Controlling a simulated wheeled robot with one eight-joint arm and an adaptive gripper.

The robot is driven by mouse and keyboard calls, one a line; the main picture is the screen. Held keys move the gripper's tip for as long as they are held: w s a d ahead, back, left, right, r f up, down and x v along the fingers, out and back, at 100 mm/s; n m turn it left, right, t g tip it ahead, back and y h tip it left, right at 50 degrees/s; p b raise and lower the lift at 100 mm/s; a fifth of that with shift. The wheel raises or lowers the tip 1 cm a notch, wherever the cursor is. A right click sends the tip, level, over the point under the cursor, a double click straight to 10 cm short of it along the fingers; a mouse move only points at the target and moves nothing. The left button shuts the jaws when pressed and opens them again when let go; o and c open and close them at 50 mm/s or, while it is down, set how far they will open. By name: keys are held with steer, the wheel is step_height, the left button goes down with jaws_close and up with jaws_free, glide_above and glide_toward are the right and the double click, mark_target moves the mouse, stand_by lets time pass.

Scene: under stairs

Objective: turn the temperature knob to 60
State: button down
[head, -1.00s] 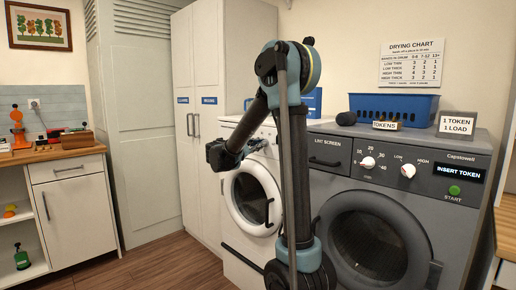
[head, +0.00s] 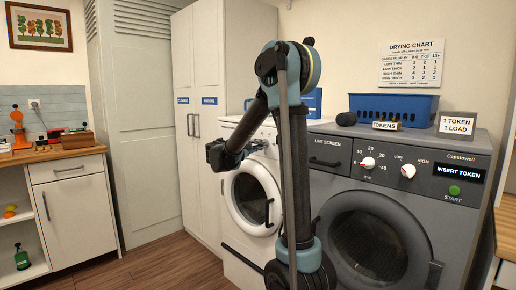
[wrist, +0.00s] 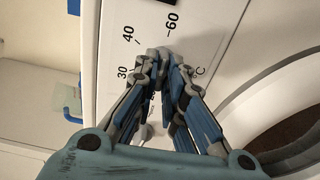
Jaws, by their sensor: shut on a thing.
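The white washer (head: 232,190) stands left of the dark dryer. Its front panel fills the top of the wrist view, with a printed dial scale reading 30, 40 and 60 (wrist: 172,24) and a °C mark. My gripper (wrist: 165,58) is at the middle of this scale, its fingers closed in on the temperature knob. The fingertips hide the knob, so I cannot tell where its pointer stands. The 60 mark lies just beyond the fingertips; 40 and 30 are to their left. In the head view my gripper (head: 250,146) reaches the washer's upper panel from the left.
The washer's round door (head: 253,200) is below my gripper. The dark dryer (head: 458,215) has two white knobs and a start button. A blue basket (head: 400,105) and a tokens sign (head: 386,126) are on top. A tall white cabinet (head: 200,100) stands behind left; the floor at left is clear.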

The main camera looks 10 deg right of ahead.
steer(key=shift+s+d+f+m, duration=0.1)
steer(key=shift+s+f+m, duration=0.1)
steer(key=shift+m, duration=0.1)
steer(key=c, duration=1.7)
jaws_free()
steer(key=shift+w, duration=0.15)
steer(key=shift+r, duration=0.1)
steer(key=v, duration=1.2)
